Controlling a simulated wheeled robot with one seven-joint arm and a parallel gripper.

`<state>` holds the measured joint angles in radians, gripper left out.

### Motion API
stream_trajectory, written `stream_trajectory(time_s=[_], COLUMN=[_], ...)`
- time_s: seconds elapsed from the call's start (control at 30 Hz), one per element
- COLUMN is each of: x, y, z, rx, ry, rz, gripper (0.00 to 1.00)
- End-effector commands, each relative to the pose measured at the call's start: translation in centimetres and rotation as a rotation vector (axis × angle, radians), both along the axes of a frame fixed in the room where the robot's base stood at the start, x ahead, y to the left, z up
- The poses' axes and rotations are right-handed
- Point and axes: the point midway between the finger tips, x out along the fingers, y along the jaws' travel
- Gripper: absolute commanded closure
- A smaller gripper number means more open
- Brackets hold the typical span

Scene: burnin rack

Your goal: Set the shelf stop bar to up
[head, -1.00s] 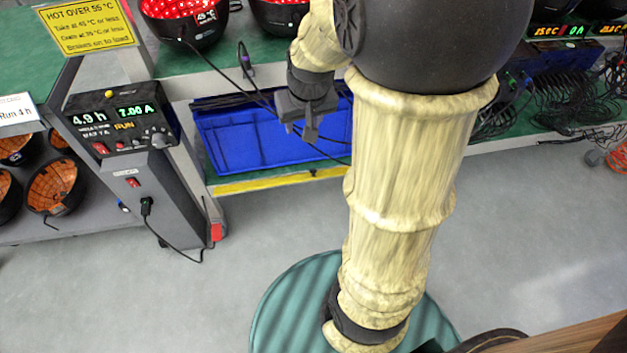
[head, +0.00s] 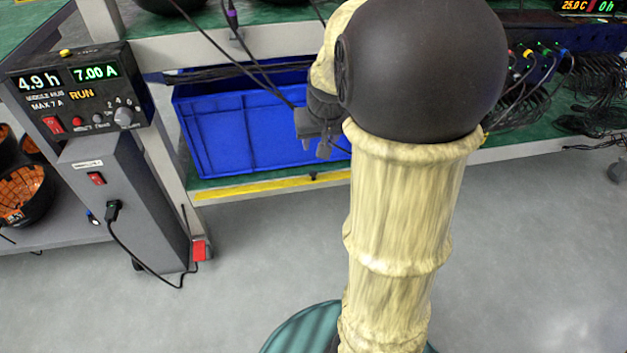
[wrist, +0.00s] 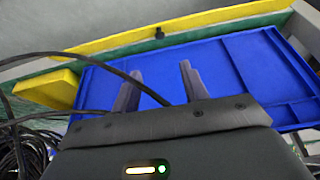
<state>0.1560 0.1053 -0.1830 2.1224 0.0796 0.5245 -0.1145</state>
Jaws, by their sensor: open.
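The shelf stop bar, a yellow strip (head: 265,186) with a small black knob (head: 314,176), runs along the front edge of the lower shelf. It looks low, below the front of the blue bin. In the wrist view the yellow bar (wrist: 215,18) crosses the top, with its black knob (wrist: 159,32) near the middle. My gripper (head: 325,146) is in front of the blue bin's right part, above the bar and apart from it. In the wrist view my gripper (wrist: 161,68) is open and empty, its fingers seen against the blue bin. My arm hides the bar's right end.
The blue bin (head: 235,130) stands on the lower shelf behind the bar. Black cables hang near my gripper, and one black cable (wrist: 105,68) crosses by the fingers. A power unit (head: 80,95) stands at left. Grey floor (head: 260,255) is free in front.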

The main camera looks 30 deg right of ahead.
Motion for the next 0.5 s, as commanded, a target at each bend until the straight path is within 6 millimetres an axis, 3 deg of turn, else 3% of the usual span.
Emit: stream_trajectory(time_s=[0.33, 0.5], x=[0.0, 0.5], y=[0.0, -0.1], z=[-0.1, -1.4], rx=[0.0, 0.001], ry=[0.0, 0.002], rz=[0.0, 0.0], gripper=[0.56, 0.56])
